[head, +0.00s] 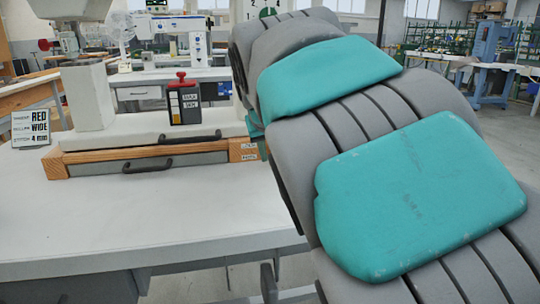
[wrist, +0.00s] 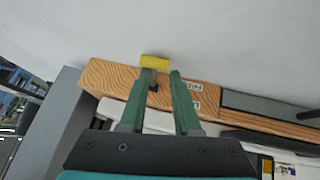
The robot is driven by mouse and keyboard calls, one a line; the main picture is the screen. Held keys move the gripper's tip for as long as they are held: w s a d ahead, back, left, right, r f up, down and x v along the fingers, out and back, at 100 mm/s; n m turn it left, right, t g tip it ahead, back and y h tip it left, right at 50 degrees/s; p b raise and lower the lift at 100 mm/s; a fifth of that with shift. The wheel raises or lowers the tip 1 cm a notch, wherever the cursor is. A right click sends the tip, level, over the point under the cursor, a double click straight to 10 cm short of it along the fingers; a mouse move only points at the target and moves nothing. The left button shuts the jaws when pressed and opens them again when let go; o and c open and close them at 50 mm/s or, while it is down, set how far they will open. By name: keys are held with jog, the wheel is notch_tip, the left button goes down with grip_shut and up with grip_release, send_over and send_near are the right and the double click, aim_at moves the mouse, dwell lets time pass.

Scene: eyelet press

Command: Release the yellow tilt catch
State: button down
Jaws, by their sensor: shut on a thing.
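The yellow tilt catch (wrist: 155,62) shows in the wrist view as a small yellow block at the edge of a wooden frame (wrist: 115,77). My gripper (wrist: 163,74) has its two green fingers at the catch, shut on it with a gap between the fingers. The yellow part lies at the fingertips, mostly by the left finger, and a small dark piece shows beside that finger. The fingers hide part of the catch. In the head view my arm covers the right side, and neither the gripper nor the catch can be seen.
In the head view a wooden-fronted drawer unit (head: 85,168) with dark handles sits on the white table (head: 130,225). A dark box with a red knob (head: 182,78) and a sign reading RED WIDE (head: 39,130) stand nearby. The table front is clear.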

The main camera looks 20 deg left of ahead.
jog(key=shift+d+f, duration=0.45)
jog(key=shift+d, duration=0.05)
jog(key=c, duration=1)
grip_release()
jog(key=shift+w, duration=0.1)
jog(key=o, duration=0.3)
jog(key=shift+d+f, duration=0.1)
jog(key=shift+d, duration=0.15)
jog(key=o, duration=0.5)
jog(key=shift+c, duration=0.2)
jog(key=shift+a+r, duration=0.15)
jog(key=shift+r, duration=0.1)
jog(key=shift+a+r, duration=0.1)
jog(key=shift+a, duration=0.1)
jog(key=shift+r, duration=0.15)
